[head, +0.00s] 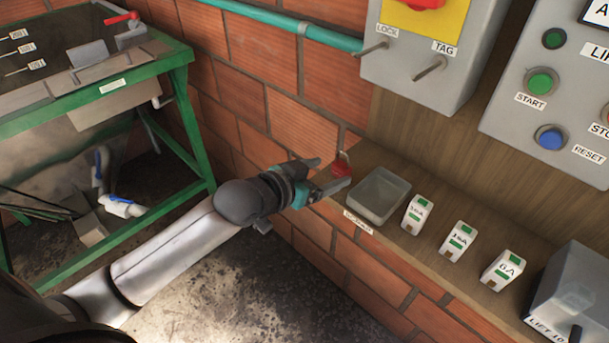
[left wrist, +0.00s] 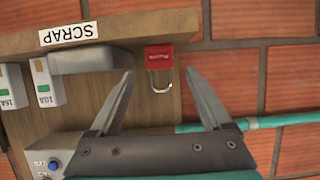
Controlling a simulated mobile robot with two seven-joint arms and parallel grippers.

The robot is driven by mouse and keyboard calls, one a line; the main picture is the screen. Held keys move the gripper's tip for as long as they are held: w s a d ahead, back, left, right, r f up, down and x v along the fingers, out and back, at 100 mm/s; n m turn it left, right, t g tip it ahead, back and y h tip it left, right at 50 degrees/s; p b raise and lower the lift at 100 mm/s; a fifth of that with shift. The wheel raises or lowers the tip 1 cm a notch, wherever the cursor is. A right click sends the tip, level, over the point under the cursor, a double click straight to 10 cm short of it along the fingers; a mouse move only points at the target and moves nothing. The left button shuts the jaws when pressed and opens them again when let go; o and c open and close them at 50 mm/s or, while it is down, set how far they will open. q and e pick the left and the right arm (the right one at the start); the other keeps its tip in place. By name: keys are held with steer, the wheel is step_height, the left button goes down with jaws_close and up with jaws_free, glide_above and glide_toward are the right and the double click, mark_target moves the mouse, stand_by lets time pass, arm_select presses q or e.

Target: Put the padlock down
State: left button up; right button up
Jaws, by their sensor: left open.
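The red padlock (head: 342,168) is at the left end of the wooden shelf (head: 420,255), beside a grey tray (head: 398,186). In the left wrist view the padlock (left wrist: 158,56) shows its red body with a white label, and its metal shackle points toward my gripper. My left gripper (head: 333,173) is open. In the left wrist view its fingers (left wrist: 160,74) stand on either side of the shackle, with clear gaps. In the head view one finger partly hides the padlock. My right gripper is not in view.
Labelled breaker blocks (head: 416,215) and a grey box (head: 572,295) stand right of the tray. A lockout box with a yellow plate (head: 425,18) and two metal pegs hangs above. A button panel (head: 545,85) is at upper right. A green-framed table (head: 95,105) stands left.

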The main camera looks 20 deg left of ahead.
arm_select(q)
steer(key=v, duration=0.7)
steer(key=shift+p, duration=0.4)
steer(key=shift+r, duration=0.1)
steer(key=s+a+f+n+g+y, duration=0.1)
steer(key=s+a+f+g, duration=0.15)
steer(key=f, duration=0.65)
steer(key=s+a+f+n+g+y, duration=0.1)
steer(key=s+a+f+y, duration=0.15)
steer(key=f, duration=0.75)
steer(key=s+a+f+n+g+y, duration=0.15)
steer(key=a+f, duration=0.25)
steer(key=f, duration=0.5)
steer(key=s+d+f+g, duration=0.2)
steer(key=s+f, duration=0.4)
steer(key=s, duration=0.4)
steer(key=s+d+f+m+g, duration=0.1)
steer(key=s+d+f+g, duration=0.1)
steer(key=s+f, duration=0.5)
steer(key=s+d+f+m+g, duration=0.1)
steer(key=s+d+f+g, duration=0.1)
steer(key=s+d+f, duration=0.2)
steer(key=s+f, duration=0.3)
steer(key=s, duration=0.5)
steer(key=shift+s+g, duration=0.4)
steer(key=shift+d, duration=0.15)
